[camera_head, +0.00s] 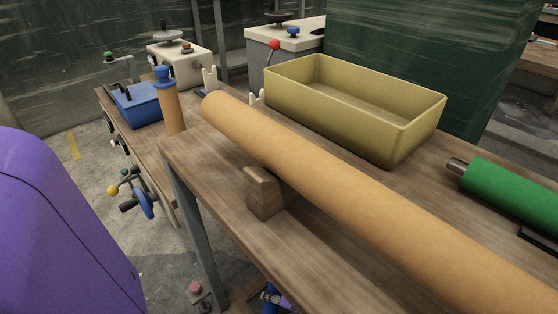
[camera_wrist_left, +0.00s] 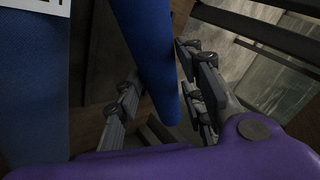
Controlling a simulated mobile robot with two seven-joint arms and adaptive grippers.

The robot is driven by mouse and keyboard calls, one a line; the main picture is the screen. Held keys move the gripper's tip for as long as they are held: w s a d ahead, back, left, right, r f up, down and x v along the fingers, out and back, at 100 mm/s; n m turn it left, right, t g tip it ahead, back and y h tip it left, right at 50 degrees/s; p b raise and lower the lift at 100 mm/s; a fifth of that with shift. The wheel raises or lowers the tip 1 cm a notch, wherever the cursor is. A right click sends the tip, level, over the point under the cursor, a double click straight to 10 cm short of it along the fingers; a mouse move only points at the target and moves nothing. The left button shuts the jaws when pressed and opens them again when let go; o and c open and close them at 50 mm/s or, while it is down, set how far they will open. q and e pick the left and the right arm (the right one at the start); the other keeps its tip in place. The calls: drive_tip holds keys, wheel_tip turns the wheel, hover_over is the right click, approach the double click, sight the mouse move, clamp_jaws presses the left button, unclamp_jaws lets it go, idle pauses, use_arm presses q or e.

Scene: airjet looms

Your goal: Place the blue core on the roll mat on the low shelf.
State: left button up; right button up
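In the left wrist view, the blue core (camera_wrist_left: 152,45) hangs down the picture between the two fingers of my left gripper (camera_wrist_left: 158,68). The fingertips lean in close to its two sides and look shut on it. Its near end lies between the fingers. The far end is cut off at the top. In the head view, my left gripper (camera_head: 270,297) shows only in part, low at the bottom edge beside the bench, with a bit of blue. The roll mat cannot be made out. My right gripper is not in view.
A long tan roll (camera_head: 330,180) lies over a wooden block (camera_head: 263,193) on the wooden bench (camera_head: 215,165). A yellow bin (camera_head: 345,110) and a green roller (camera_head: 510,195) are behind it. Another blue surface (camera_wrist_left: 32,95) stands close on the left in the wrist view.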

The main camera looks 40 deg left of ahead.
use_arm(q)
drive_tip(key=shift+o, duration=1)
drive_tip(key=shift+r, duration=0.15)
drive_tip(key=p+v, duration=0.4)
drive_tip(key=v, duration=0.8)
drive_tip(key=shift+r, duration=0.45)
